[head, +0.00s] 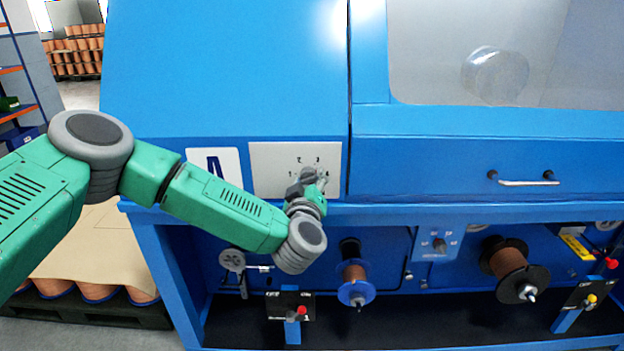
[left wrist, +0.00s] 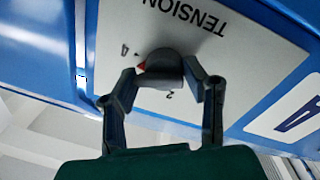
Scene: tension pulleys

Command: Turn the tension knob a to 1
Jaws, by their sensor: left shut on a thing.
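The tension knob a (head: 309,174) is a dark round knob on a white plate (head: 268,168) marked 1 to 4, beside the "A" sign. In the left wrist view the knob (left wrist: 165,70) shows upside down, with a red mark on its side toward the 4. The word TENSION is printed on the plate. My left gripper (head: 312,184) is at the knob. In the left wrist view its two fingers (left wrist: 165,82) are shut on the knob, one on each side. The 1 and 3 are hidden there. My right gripper is not in view.
The blue machine front (head: 230,90) slopes up behind the plate. An "A" sign (head: 222,166) is left of the plate. Below are a blue spool (head: 356,293), a dark spool (head: 515,275) and a red-tipped lever (head: 299,312).

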